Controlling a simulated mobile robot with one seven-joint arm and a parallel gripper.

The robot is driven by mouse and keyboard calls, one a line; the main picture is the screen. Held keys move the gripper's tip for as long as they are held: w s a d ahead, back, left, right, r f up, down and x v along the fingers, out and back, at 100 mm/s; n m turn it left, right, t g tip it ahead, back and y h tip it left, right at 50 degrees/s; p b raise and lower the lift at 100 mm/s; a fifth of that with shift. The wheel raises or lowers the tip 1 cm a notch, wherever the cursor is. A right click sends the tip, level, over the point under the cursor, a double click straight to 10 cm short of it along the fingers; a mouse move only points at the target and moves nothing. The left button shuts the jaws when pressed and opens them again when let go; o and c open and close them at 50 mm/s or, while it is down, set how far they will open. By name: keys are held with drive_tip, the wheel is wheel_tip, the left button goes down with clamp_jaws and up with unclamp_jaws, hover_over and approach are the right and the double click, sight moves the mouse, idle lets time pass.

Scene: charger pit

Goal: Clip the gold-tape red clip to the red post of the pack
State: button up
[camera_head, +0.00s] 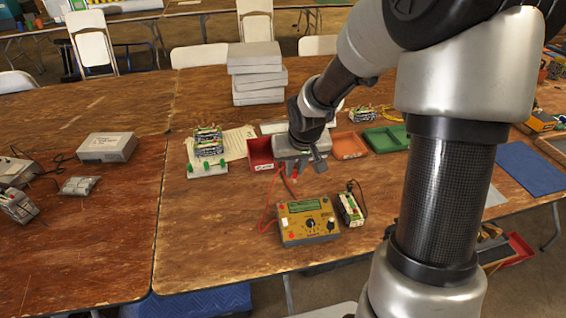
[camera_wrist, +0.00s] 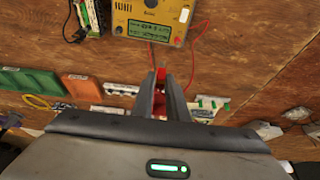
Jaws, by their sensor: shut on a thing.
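My gripper (camera_head: 308,168) hangs above the middle table, between the red bin and the yellow charger (camera_head: 309,221). In the wrist view its fingers (camera_wrist: 161,82) are shut on a red clip (camera_wrist: 161,76), which also shows below the fingers in the head view (camera_head: 295,174). Gold tape on the clip cannot be made out. Red leads run from the charger toward the clip. A battery pack (camera_head: 349,208) with a black lead stands just right of the charger, apart from the clip. It also shows in the wrist view (camera_wrist: 87,16). Its red post is too small to tell.
More packs stand on a sheet at left (camera_head: 208,140) and at the back (camera_head: 362,114). A red bin (camera_head: 261,153), an orange tray (camera_head: 349,146) and a green tray (camera_head: 387,138) line the middle. Grey boxes (camera_head: 256,73) are stacked behind. The table's front left is clear.

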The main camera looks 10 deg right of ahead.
drive_tip(key=s+d+p, duration=0.3)
drive_tip(key=d+p, duration=0.3)
drive_tip(key=d, duration=0.3)
drive_tip(key=s+d+p, duration=0.2)
drive_tip(key=d+p, duration=0.4)
drive_tip(key=d, duration=0.3)
wheel_tip(320, 180, down, 4)
drive_tip(key=b, duration=0.3)
drive_tip(key=shift+r+b, duration=0.2)
drive_tip(key=shift+b, duration=0.15)
drive_tip(key=shift+f, duration=0.15)
drive_tip(key=shift+f+b, duration=2.75)
drive_tip(key=shift+f, duration=0.6)
drive_tip(key=shift+f, duration=0.2)
drive_tip(key=o, duration=0.9)
